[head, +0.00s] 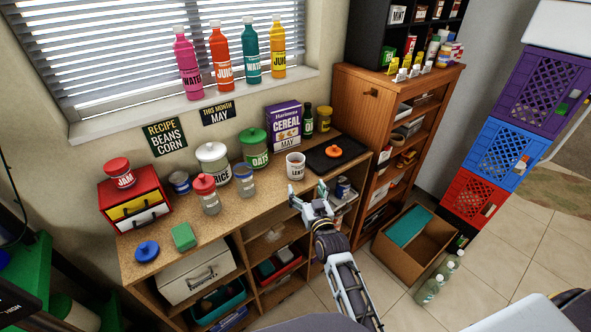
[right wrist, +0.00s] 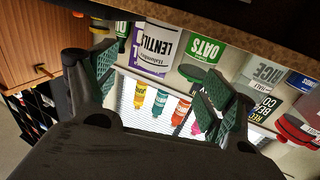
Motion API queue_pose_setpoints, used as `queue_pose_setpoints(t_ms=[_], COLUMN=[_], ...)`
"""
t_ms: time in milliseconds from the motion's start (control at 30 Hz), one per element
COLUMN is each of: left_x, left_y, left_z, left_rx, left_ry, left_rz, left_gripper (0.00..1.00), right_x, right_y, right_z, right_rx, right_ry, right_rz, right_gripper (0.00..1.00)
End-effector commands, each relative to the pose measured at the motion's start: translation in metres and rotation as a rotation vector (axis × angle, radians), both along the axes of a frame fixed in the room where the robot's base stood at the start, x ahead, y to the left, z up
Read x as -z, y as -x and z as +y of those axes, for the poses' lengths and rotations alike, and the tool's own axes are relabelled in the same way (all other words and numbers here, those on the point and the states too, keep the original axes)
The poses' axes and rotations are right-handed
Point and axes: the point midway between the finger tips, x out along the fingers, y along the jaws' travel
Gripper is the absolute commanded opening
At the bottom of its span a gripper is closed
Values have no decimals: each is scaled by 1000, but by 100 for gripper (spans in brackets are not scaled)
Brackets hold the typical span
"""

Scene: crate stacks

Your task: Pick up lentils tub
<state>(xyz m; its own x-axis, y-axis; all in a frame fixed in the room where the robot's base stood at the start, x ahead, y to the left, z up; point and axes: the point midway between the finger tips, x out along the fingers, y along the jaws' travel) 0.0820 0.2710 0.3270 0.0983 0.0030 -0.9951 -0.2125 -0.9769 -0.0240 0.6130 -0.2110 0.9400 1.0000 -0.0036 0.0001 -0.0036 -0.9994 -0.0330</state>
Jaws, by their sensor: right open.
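The lentils tub (head: 296,167) is a small white tub with a dark-lettered label, upright near the front edge of the wooden counter. In the right wrist view the lentils tub (right wrist: 156,48) appears upside down, ahead of and between the two fingers, with space on both sides. My right gripper (head: 308,192) is open and empty just in front of the counter edge, close to the tub and not around it. Its green-padded fingers frame the right wrist view (right wrist: 155,88). My left gripper is not in view.
An oats jar (head: 255,148) and a rice jar (head: 213,163) stand left of the tub. A cereal box (head: 284,127) stands behind it. An orange lid (head: 333,152) lies on a black mat (head: 345,160) to the right. Shelves (head: 262,247) are below the counter.

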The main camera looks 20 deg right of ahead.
Motion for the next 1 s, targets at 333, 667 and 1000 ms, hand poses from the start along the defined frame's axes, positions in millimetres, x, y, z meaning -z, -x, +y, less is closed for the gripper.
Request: queue_pose_setpoints(t_ms=[333, 667, 1000], left_x=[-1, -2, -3], left_y=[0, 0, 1], left_z=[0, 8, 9], left_rx=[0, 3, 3], left_ry=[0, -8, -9], left_rz=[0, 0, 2], left_gripper=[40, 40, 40], right_x=[-1, -1, 0], right_y=[-27, -53, -76], right_z=[0, -1, 0], right_rx=[0, 0, 0], right_ry=[0, 0, 0], right_rz=[-1, -2, -1], right_gripper=[83, 83, 83])
